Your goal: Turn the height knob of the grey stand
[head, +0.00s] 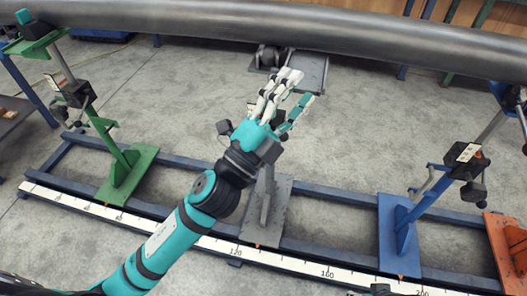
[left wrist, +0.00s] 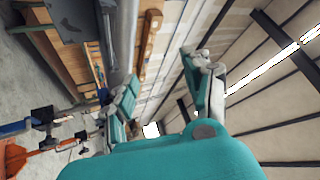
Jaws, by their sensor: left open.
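The grey stand (head: 283,205) has its flat base on the blue rail frame in the middle of the head view. Its post rises behind my left gripper (head: 300,87), which hides most of its middle. A small black part (head: 224,127) shows just left of the gripper; it may be the height knob, but I cannot tell for sure. My left gripper is open and empty, fingers pointing up and right toward the pipe. In the left wrist view the spread fingers (left wrist: 165,92) have nothing between them. Whether the gripper touches the stand cannot be told.
A long grey pipe (head: 350,35) crosses the top of the head view. A green stand (head: 127,170) is at left, a blue stand (head: 398,235) and an orange stand (head: 508,250) at right. A white ruler strip (head: 310,267) runs along the front rail (head: 320,250).

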